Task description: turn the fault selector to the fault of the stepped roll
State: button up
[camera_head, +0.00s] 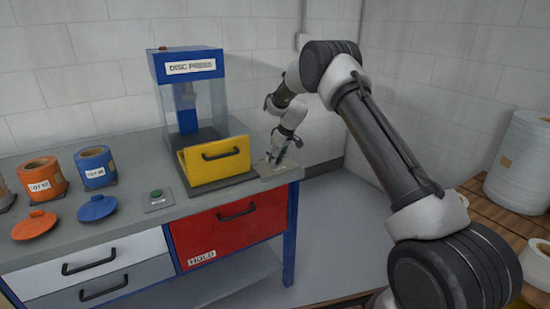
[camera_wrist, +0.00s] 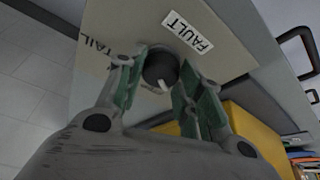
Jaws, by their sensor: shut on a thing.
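The fault selector is a dark round knob (camera_wrist: 158,66) with a white pointer mark, on a pale plate (camera_wrist: 225,60) labelled FAULT; the word TAIL is printed beside it. In the wrist view the pointer is toward my palm. My gripper (camera_wrist: 160,80) is shut on the knob, one green-padded finger on each side. In the head view my gripper (camera_head: 279,153) is down at the plate (camera_head: 280,172) on the bench's right end, and the knob is hidden. Other position words are not readable. A large white film roll (camera_head: 522,160) is at right; I cannot tell whether it is stepped.
A red HOLD drawer (camera_head: 225,235) is below. Another white roll (camera_head: 538,262) is lower right.

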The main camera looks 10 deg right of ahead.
jog(key=m+t+h, duration=0.1)
jog(key=m, duration=0.2)
jog(key=shift+a+m, duration=0.15)
jog(key=shift+m, duration=0.15)
jog(key=shift+m+h, duration=0.9)
jog(key=shift+m, duration=1.1)
jog(key=o, duration=1)
jog(key=shift+o, duration=0.2)
